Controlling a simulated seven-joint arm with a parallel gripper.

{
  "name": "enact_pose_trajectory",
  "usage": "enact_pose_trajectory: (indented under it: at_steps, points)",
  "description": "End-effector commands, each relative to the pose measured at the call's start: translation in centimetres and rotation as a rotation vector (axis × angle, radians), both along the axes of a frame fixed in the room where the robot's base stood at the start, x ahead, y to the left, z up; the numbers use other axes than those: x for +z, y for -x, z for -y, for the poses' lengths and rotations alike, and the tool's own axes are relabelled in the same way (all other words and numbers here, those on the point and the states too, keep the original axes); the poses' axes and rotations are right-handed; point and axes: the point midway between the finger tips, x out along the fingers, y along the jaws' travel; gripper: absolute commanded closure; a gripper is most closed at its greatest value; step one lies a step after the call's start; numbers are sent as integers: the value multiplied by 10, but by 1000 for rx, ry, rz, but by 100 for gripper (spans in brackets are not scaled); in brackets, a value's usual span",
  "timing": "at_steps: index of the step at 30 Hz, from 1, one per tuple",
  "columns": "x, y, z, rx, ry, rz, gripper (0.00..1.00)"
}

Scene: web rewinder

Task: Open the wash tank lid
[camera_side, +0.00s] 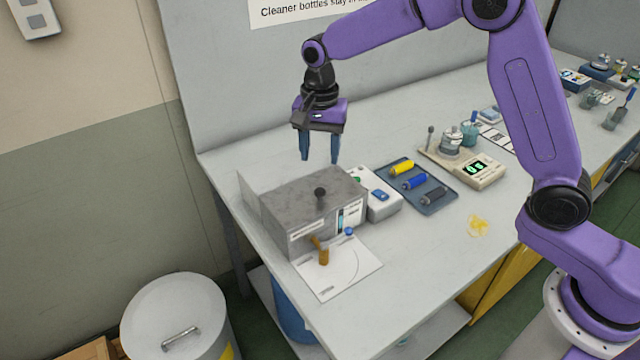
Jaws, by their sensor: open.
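The wash tank (287,228) is a grey box near the left end of the bench. Its grey, mottled lid (291,195) lies flat on top, with a dark round knob (320,193) standing up from it. A light panel stands upright along the tank's left side. My gripper (319,160) points down above the back part of the lid, with its two blue fingers apart and nothing between them. The fingertips look clear of the lid, but the exact height is hard to tell from this one view.
A brown tap-like part (322,254) sticks out at the tank's front over a white sheet (340,275). A white device (378,202) and a blue tray (430,193) with coloured rollers stand to the right. A round white bin (175,312) stands on the floor.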

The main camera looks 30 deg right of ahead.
Motion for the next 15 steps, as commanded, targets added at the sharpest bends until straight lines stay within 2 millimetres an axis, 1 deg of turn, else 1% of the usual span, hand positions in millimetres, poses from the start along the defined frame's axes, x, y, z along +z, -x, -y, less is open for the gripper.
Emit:
enact_pose_trajectory:
  at_steps: [1, 9, 12, 15]
  points:
    - [-11, 1, 1, 0, 3, -6, 48]
    - [-60, 1, 0, 1, 1, -4, 48]
    - [-74, 1, 0, 0, 1, -4, 48]
    - [-84, 1, 1, -1, 1, -3, 48]
